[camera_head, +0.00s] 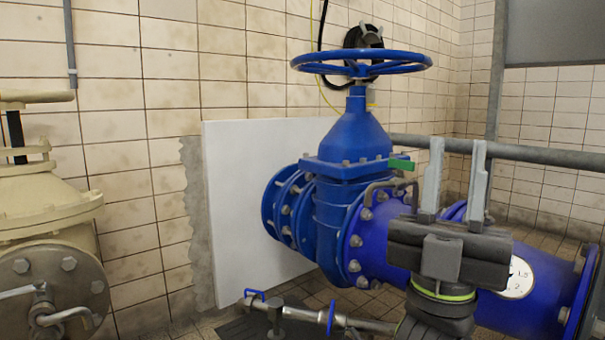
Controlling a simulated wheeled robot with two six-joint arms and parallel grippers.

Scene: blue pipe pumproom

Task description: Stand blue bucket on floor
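I see no blue bucket in the head view. The tiled floor (300,288) shows only in small patches under the pipe and along the back wall.
A blue valve (345,190) with a handwheel (362,63) stands at the centre. A cream valve (45,220) is at the left. A grey rail (530,154) runs behind the pipe. A thin pipe (350,320) crosses low in front. A white panel (235,215) leans on the tiled wall.

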